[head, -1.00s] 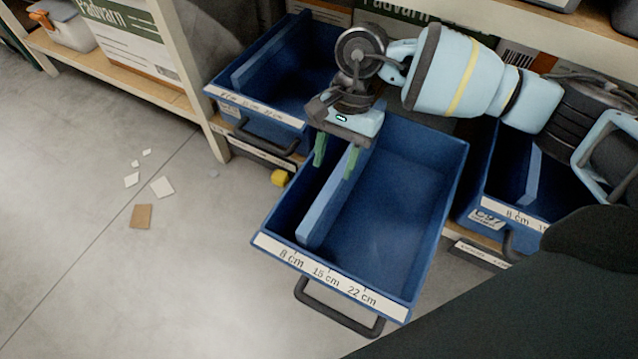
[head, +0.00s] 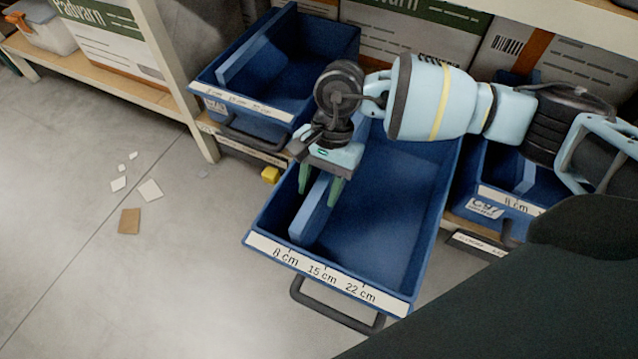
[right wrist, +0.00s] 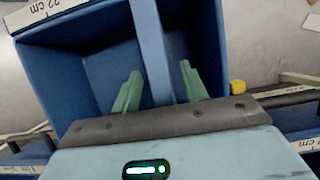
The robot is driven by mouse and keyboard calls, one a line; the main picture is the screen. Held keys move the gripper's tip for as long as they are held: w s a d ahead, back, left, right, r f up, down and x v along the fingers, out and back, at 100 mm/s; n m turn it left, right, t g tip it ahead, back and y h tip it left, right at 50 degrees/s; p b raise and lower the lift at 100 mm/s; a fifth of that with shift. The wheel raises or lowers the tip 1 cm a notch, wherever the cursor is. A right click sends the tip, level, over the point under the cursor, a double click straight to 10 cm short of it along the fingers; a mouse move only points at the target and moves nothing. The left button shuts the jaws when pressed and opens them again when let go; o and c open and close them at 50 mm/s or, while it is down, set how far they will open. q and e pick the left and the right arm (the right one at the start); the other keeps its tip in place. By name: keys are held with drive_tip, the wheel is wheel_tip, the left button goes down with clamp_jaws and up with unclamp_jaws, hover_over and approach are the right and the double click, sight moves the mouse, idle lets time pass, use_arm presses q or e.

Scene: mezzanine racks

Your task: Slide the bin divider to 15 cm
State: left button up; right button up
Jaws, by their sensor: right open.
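The pulled-out blue bin (head: 405,215) has a front label marked 8, 15 and 22 cm. Its lighter blue divider (head: 312,212) runs front to back, with its front end close to the 8 cm mark. My right gripper (head: 319,188) is open over the divider, with one green finger on each side of it. In the right wrist view the divider (right wrist: 152,40) passes between the two spread fingers of the right gripper (right wrist: 159,70), with gaps visible on both sides. The gripper hides the divider's rear part in the head view. My left gripper is not in view.
A second blue bin (head: 225,92) with a divider sits on the rack at left, and another (head: 483,185) at right, partly behind my arm. A yellow block (head: 270,175) is beside the pulled-out bin. Paper scraps (head: 130,221) lie on the open floor at left.

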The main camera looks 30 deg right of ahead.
clamp_jaws()
drive_tip(key=s+d+p, duration=0.3)
drive_tip(key=s+d, duration=0.1)
drive_tip(key=s, duration=0.1)
drive_tip(key=shift+s+d, duration=0.2)
drive_tip(key=shift+s, duration=0.05)
unclamp_jaws()
drive_tip(key=shift+r, duration=0.1)
